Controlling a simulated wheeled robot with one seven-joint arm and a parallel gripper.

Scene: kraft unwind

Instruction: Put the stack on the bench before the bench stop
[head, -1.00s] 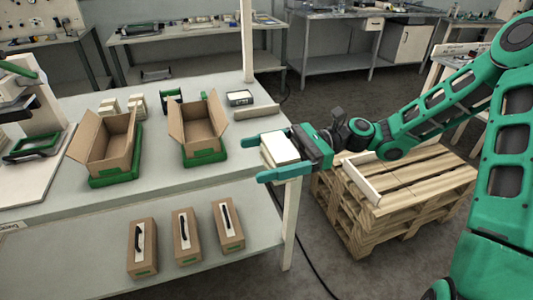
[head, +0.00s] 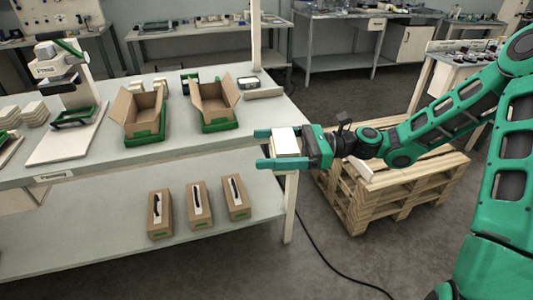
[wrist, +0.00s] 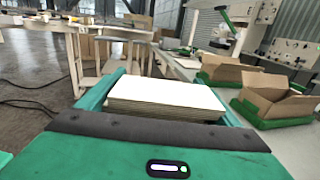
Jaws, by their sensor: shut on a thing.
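My gripper (head: 277,148) is shut on a stack (head: 286,141) of flat pale sheets with a white top. The wrist view shows the stack (wrist: 165,100) lying level between the two green fingers. In the head view the gripper is at the right front corner of the bench (head: 180,154), with the stack at about the bench's right edge. The bench stop appears to be the pale bar (head: 264,93) lying near the bench's right end, behind the gripper.
Two open cartons on green trays, a left one (head: 143,108) and a right one (head: 214,103), stand on the bench. A press (head: 62,75) is further left. Closed boxes (head: 197,203) stand on the lower shelf. Wooden pallets (head: 400,190) are on the floor at right.

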